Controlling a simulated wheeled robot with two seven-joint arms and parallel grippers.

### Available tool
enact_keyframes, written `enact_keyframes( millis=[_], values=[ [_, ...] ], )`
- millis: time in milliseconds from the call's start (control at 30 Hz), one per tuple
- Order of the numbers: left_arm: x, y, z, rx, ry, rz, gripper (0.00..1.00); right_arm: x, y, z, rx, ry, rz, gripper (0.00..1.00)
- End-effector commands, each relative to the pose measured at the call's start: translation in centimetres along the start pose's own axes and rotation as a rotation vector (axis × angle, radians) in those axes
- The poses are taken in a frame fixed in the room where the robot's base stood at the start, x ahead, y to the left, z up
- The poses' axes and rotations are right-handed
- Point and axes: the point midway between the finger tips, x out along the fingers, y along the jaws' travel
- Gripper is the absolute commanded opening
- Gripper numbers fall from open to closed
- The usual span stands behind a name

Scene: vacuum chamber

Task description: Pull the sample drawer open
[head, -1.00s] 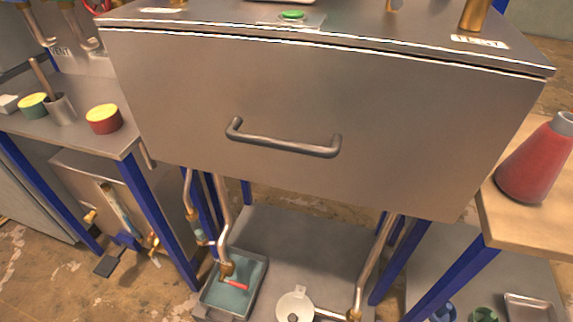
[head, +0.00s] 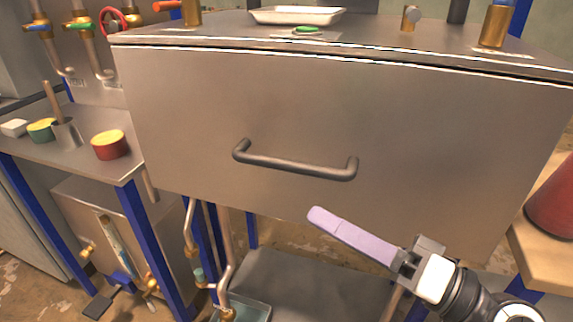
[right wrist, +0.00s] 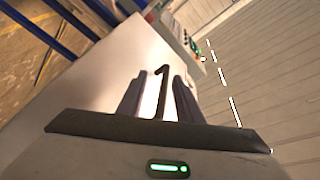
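The sample drawer (head: 300,120) has a wide grey metal front just under the bench top, and it looks closed. Its dark bar handle (head: 295,168) runs across the middle of the front. My right gripper (head: 317,214), with pale purple fingers, is below the handle in the head view, apart from it in the picture. In the right wrist view my right gripper (right wrist: 157,85) is open, its two fingers apart. The handle (right wrist: 162,90) shows end-on between them, seemingly ahead; I cannot tell how far. My left gripper is not in view.
The bench top holds a white tray (head: 297,16), a green button (head: 306,30) and brass fittings (head: 494,27). A side table (head: 98,150) with a red and yellow tub (head: 109,145) stands left. A red flask (head: 552,205) stands on a wooden surface at right.

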Motion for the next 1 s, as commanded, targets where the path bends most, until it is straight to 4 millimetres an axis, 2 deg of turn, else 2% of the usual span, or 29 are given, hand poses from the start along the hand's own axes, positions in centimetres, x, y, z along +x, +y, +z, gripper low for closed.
enact_keyframes(
  millis=[33, 100, 267, 533, 700, 833, 1000],
  values=[
    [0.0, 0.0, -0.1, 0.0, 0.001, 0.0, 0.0, 0.1, -0.4, -1.3, 0.033, 0.029, -0.02, 0.33],
    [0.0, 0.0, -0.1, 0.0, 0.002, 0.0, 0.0, 0.1, -0.8, -2.6, 0.072, 0.062, -0.041, 0.33],
    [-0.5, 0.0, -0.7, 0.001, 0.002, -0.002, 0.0, 1.0, -1.3, -3.9, 0.107, 0.089, -0.057, 0.33],
    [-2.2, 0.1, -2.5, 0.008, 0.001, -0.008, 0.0, 5.8, -1.9, -4.5, 0.105, 0.087, -0.058, 0.33],
    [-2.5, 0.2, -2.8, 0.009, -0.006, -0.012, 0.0, 8.5, -1.8, -4.5, 0.105, 0.087, -0.057, 0.33],
    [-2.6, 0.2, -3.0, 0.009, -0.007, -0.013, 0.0, 9.8, -1.7, -4.5, 0.105, 0.086, -0.057, 0.33],
    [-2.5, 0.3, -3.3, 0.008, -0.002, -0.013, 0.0, 10.3, -1.6, -4.4, 0.104, 0.085, -0.055, 0.33]
  ],
)
